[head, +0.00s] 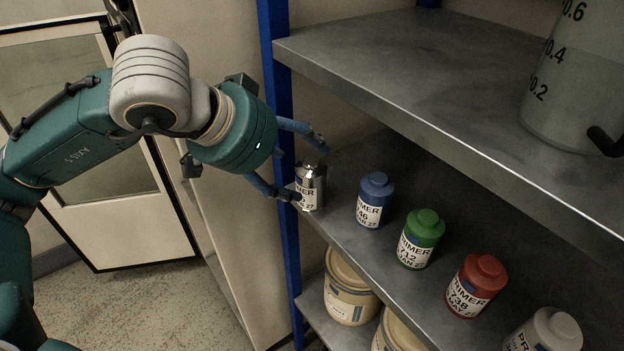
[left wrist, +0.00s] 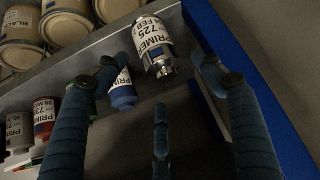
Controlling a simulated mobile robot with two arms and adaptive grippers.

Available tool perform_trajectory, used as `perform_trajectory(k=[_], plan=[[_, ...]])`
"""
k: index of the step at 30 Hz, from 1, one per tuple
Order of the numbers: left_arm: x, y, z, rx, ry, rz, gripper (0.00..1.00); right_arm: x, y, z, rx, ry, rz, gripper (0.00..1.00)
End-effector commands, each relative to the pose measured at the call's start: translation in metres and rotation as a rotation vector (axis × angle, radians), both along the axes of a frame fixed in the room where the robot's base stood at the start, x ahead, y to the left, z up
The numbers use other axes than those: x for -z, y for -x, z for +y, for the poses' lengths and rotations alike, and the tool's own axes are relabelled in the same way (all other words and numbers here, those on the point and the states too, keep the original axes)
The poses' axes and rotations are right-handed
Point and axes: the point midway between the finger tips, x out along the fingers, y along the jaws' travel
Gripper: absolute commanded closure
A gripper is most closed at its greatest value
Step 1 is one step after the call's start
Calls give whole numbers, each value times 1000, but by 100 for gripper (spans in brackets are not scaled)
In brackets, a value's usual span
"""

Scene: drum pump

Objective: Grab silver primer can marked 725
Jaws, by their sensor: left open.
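The silver primer can (head: 311,186) stands upright on the middle shelf by the blue post. In the left wrist view the silver can (left wrist: 152,46) shows its label with 725. My left gripper (head: 307,170) is open at the can. In the head view one finger passes in front of the can's lower left and another is above its right side. In the left wrist view the open left gripper (left wrist: 160,75) has the can between and ahead of its spread fingers. I cannot tell whether any finger touches it. My right gripper is not in view.
A blue can (head: 373,202) stands close to the right of the silver one, then green (head: 421,238), red (head: 475,286) and grey (head: 546,332) cans. The upper shelf (head: 400,60) overhangs them. A blue post (head: 277,100) is beside my gripper. Beige tins (head: 347,290) stand below.

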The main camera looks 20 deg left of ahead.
Motion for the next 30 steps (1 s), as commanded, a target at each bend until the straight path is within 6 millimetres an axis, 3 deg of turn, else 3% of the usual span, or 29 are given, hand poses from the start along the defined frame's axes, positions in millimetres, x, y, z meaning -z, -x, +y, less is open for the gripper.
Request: perform_trajectory(k=[4, 9, 17, 25, 30], plan=[[13, -15, -5, 0, 0, 9, 32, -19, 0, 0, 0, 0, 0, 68], [29, -26, -10, 1, 1, 4, 32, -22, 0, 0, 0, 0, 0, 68], [32, -28, -11, 0, 0, 1, 32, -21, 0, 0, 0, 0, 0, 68], [31, -28, -11, -1, 0, 1, 86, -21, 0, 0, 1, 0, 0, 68], [30, -28, -11, -1, 1, -1, 89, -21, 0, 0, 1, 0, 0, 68]])
